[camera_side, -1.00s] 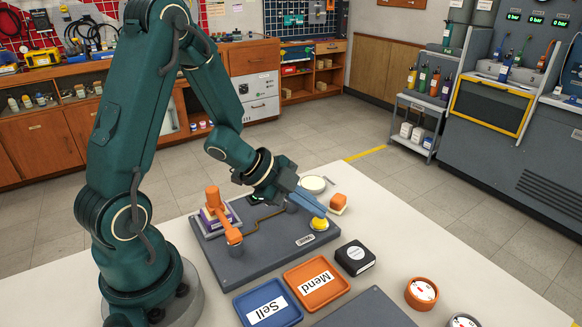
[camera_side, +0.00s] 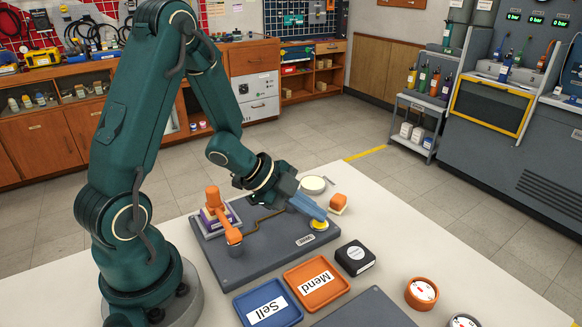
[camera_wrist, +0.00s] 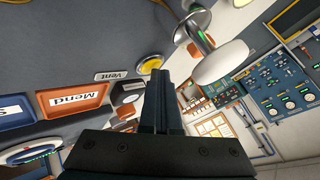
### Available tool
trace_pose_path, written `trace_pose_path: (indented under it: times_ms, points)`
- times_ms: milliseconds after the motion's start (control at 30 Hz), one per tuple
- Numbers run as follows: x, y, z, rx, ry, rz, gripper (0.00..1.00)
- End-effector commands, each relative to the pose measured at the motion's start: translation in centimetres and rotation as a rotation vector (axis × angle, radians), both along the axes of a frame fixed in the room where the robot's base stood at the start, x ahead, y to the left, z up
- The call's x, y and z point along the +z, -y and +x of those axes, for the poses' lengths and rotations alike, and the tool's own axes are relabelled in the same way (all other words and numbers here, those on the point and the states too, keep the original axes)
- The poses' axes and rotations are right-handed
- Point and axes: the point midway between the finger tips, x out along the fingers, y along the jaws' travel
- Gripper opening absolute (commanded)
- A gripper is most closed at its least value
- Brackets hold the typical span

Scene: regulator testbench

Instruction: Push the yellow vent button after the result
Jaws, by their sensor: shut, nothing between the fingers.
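The yellow vent button (camera_side: 319,224) is on the right part of the dark grey test plate (camera_side: 222,262), beside a small white label. In the wrist view the yellow button (camera_wrist: 150,64) shows just beyond my fingertips, next to the "Vent" label (camera_wrist: 111,76). My gripper (camera_side: 322,214) is shut and empty, with its blue fingers angled down to the right. The fingertips are right at the button and partly cover it. I cannot tell whether they touch it or whether it is pressed down. The gripper (camera_wrist: 157,74) also shows in the wrist view.
An orange lever fitting (camera_side: 232,237) stands on the plate's left part. A blue "Sell" tray (camera_side: 291,314), an orange "Mend" tray (camera_side: 341,286) and a black box (camera_side: 355,258) lie in front. An orange-topped block (camera_side: 337,203) and a white round dish (camera_side: 314,184) are behind the button.

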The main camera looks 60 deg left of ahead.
Motion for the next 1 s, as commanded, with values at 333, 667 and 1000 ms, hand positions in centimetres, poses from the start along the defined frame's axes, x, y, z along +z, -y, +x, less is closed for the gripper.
trace_pose_path:
  times_ms: [333,667,1000]
  points:
    - [0.8,0.0,0.0,-0.004,0.002,0.003,0.0]
    - [1.9,0.0,0.0,-0.001,-0.001,0.001,0.0]
    - [2.3,0.0,0.0,-0.004,0.002,0.001,0.0]
